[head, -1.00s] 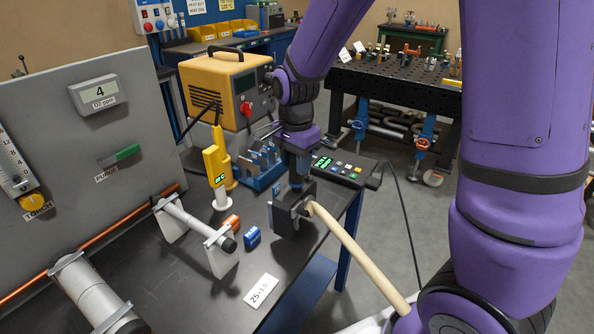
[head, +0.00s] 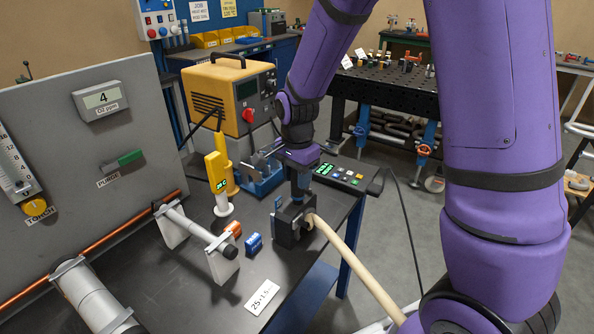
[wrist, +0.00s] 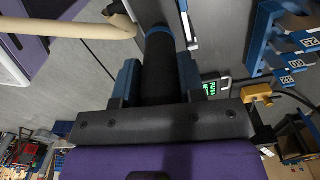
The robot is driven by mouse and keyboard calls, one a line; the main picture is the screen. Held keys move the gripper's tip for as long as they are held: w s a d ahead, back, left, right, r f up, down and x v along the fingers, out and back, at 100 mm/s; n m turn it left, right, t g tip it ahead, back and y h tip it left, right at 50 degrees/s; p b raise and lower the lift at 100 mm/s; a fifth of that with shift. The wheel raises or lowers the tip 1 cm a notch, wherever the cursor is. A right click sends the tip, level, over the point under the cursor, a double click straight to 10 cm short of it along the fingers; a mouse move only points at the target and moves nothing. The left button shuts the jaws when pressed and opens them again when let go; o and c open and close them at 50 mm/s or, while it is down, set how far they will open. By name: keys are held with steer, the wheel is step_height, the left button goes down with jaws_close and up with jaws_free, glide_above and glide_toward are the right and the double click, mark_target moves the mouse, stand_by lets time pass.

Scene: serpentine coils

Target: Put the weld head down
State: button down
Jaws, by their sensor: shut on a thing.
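The weld head (head: 290,226) is a dark block with a beige hose (head: 352,264) running from it to the lower right. It is at the bench top near the front edge; I cannot tell if its underside touches the bench. My gripper (head: 299,194) points down and is shut on its upright black handle. In the wrist view the blue fingers of my gripper (wrist: 160,84) close on both sides of the dark handle (wrist: 160,62). The lower part of the weld head is hidden there.
A blue rack (head: 262,183), a yellow tool (head: 218,172) and a control pendant (head: 340,174) stand behind.

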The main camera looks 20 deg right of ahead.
steer(key=c, duration=0.7)
jaws_free()
step_height(320, 180, up, 12)
steer(key=shift+s+r, duration=0.1)
steer(key=shift+r, duration=0.1)
steer(key=s+d+r+n+t, duration=0.1)
steer(key=s+d+r+n, duration=0.1)
steer(key=s, duration=0.6)
steer(key=s+d+r+n+t, duration=0.2)
steer(key=s+r+n, duration=0.3)
steer(key=s, duration=0.3)
steer(key=s+d+r+n+t, duration=0.2)
steer(key=s+r+n, duration=0.2)
steer(key=s+n, duration=0.2)
steer(key=shift+s+d, duration=0.2)
steer(key=shift+s, duration=0.7)
